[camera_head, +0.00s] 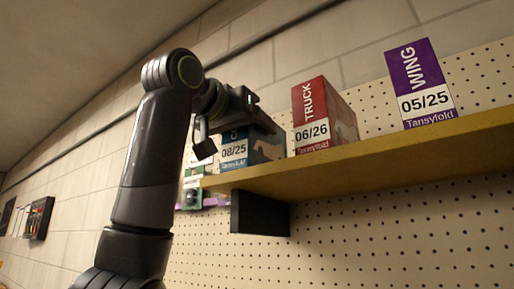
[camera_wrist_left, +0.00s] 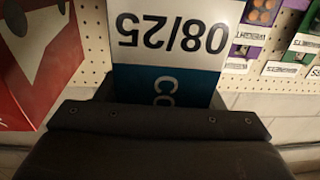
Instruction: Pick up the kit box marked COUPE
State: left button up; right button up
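The blue kit box (camera_head: 237,153) stands on the yellow shelf at its left end, with 08/25 on its white label. Its name is mostly covered in the head view. In the left wrist view the box (camera_wrist_left: 170,35) is upside down, with 08/25 and the letters CO showing. My left gripper (camera_head: 224,122) is at the top of this box, with one finger hanging at its left side, seemingly apart from it. The other finger is hidden in the head view. The gripper looks open, with the box between its fingers. My right gripper is not in view.
On the yellow shelf (camera_head: 400,155), a red TRUCK box (camera_head: 318,115) stands close right of the blue box, and a purple WING box (camera_head: 420,85) farther right. The red box also shows in the left wrist view (camera_wrist_left: 30,65). Small labelled packs (camera_wrist_left: 249,35) hang on the pegboard.

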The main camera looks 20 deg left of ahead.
pick_arm(q)
jog(key=shift+w, duration=0.1)
jog(key=c, duration=0.9)
jog(key=shift+o, duration=0.2)
jog(key=shift+r, duration=0.15)
notch_tip(320, 180, up, 9)
jog(key=p, duration=0.2)
jog(key=shift+f+p, duration=0.2)
jog(key=shift+p, duration=0.2)
jog(key=shift+r, duration=0.55)
